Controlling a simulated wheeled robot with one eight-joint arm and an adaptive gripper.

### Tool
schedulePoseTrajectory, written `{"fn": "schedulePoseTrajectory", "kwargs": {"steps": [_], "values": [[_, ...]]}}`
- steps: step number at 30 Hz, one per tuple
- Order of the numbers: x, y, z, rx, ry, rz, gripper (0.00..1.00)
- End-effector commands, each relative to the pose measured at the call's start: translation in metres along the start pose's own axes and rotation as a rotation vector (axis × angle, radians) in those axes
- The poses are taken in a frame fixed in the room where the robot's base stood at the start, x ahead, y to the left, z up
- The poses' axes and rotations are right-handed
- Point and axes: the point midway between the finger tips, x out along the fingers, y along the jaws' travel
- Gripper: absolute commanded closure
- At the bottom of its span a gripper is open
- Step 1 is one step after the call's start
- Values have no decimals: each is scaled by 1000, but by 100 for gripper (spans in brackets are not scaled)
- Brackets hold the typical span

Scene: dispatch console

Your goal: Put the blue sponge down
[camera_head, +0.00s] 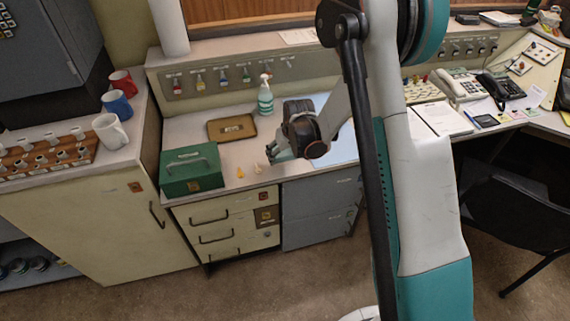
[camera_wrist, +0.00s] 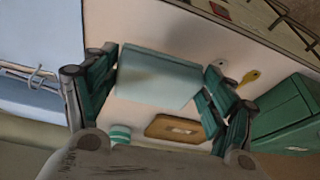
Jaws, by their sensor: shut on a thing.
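The blue sponge (camera_wrist: 158,78) is a pale grey-blue block in the wrist view. It sits between the two green fingers of my gripper (camera_wrist: 160,92), which is shut on it. In the head view my gripper (camera_head: 281,153) is over the front part of the counter, to the right of the green box. The sponge cannot be made out there. Counter surface shows around the sponge in the wrist view; whether the sponge touches it I cannot tell.
Near my gripper on the counter (camera_head: 205,128) are a green box (camera_head: 192,171), a brown tray (camera_head: 231,128), a spray bottle (camera_head: 265,97), a small yellow item (camera_head: 240,172) and a small pale item (camera_head: 258,168). A light blue surface (camera_head: 345,147) lies to the right.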

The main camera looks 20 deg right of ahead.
Motion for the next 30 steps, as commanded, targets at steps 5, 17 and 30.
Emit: {"fn": "schedulePoseTrajectory", "kwargs": {"steps": [5, 17, 30], "values": [[16, 0, 6, 0, 0, 0, 61], [40, 1, 14, 0, 0, 0, 61], [42, 1, 15, 0, 0, 0, 2]]}}
